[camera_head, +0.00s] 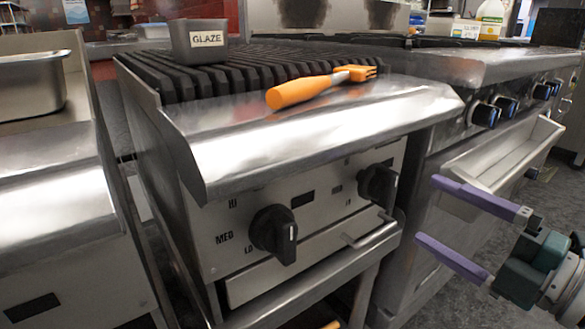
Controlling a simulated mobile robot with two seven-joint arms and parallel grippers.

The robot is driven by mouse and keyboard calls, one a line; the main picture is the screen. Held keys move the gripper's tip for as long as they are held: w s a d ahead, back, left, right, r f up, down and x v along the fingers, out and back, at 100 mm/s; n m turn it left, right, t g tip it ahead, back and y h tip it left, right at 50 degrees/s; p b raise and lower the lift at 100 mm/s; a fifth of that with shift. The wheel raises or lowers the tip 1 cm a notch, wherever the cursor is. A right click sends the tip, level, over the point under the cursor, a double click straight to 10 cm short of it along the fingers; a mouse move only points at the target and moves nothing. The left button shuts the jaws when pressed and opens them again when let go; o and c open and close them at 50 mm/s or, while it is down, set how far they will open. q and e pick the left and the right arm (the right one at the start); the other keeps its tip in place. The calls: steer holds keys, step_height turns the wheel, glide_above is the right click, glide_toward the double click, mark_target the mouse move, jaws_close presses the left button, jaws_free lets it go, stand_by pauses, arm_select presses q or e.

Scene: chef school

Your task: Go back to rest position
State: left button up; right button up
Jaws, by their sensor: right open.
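My right gripper (452,229) is at the right of the view, in front of the grill's right side. Its two purple fingers are spread apart and nothing shows between them. It appears clear of the grill. My left gripper does not show. The grill (300,132) stands in the middle, with a steel front ledge and dark ribs. An orange-handled brush (300,91) lies across the ledge and the edge of the ribs. A grey container labelled GLAZE (199,40) stands at the back left of the grill.
Two black knobs, left (274,234) and right (378,185), stick out from the grill front. A steel trough (505,164) juts from the neighbouring range near my right gripper. A counter with a steel pan (32,84) stands at left. Grey floor shows at right.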

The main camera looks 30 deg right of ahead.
steer(key=shift+s, duration=0.2)
stand_by(0.4)
steer(key=a+f+m+g+h, duration=0.45)
steer(key=m+g, duration=0.25)
steer(key=m, duration=0.5)
steer(key=s+a+m+g+y, duration=0.3)
steer(key=s+a+m+g, duration=0.3)
steer(key=s+a, duration=0.6)
step_height(320, 180, up, 73)
steer(key=n+g+p, duration=0.1)
steer(key=p, duration=7.2)
steer(key=shift+w, duration=0.2)
